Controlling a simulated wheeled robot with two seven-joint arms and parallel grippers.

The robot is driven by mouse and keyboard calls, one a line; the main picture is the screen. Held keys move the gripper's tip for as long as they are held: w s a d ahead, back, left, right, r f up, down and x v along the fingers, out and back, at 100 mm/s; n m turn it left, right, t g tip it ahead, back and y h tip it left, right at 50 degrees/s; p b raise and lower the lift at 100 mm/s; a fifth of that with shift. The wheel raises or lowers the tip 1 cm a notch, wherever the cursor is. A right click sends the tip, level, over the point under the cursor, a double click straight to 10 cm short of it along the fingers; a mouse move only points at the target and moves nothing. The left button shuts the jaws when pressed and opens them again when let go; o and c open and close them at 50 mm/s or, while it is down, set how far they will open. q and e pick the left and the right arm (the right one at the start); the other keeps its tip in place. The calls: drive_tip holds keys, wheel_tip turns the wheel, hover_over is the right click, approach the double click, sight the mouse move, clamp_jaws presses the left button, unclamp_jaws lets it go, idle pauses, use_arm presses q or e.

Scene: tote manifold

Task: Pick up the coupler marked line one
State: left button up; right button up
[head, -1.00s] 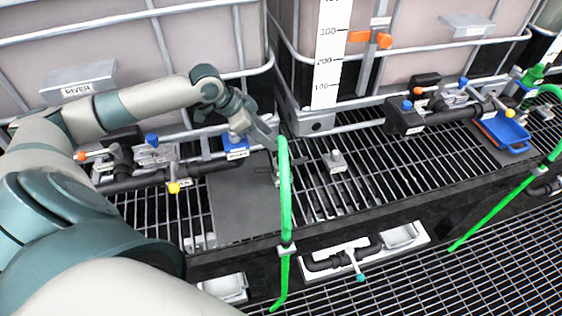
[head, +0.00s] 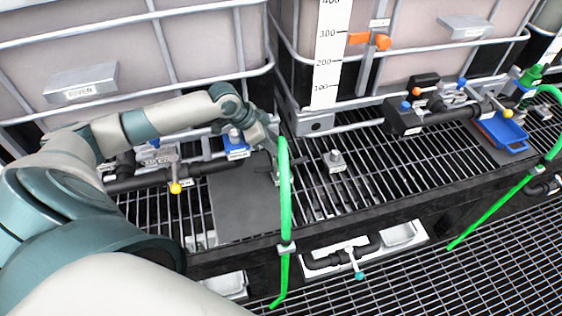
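A small grey fitting with a pale tag (head: 336,161), possibly a coupler, stands upright on the slatted grate right of the green hose. My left gripper (head: 274,165) reaches down over the grate beside the looped green hose (head: 285,190). Another small grey piece lies at its fingertips, mostly hidden by the gripper and hose. I cannot tell whether the fingers hold it, or whether they are open. The tags are too small to read, so I cannot tell which piece is marked line one. My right gripper is not in view.
A dark flat plate (head: 243,208) lies left of the hose. Valve pipework with a yellow knob (head: 175,187) and a blue part (head: 236,145) sits close to my arm. Caged totes stand behind. A blue tray (head: 503,133) is at the right. Bare grate (head: 390,180) lies right of the tagged fitting.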

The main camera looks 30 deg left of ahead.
use_arm(q)
drive_tip(key=shift+f, duration=0.15)
idle(0.3)
clamp_jaws()
drive_tip(key=shift+w, duration=0.1)
drive_tip(key=shift+r, duration=0.2)
drive_tip(key=shift+r+b, duration=0.9)
drive_tip(key=shift+r, duration=0.9)
drive_tip(key=s+d+r+b, duration=0.2)
drive_tip(key=s+d+r, duration=0.4)
drive_tip(key=d, duration=0.4)
drive_tip(key=shift+s+r+b, duration=0.2)
drive_tip(key=shift+r+b, duration=0.15)
drive_tip(key=shift+r, duration=0.25)
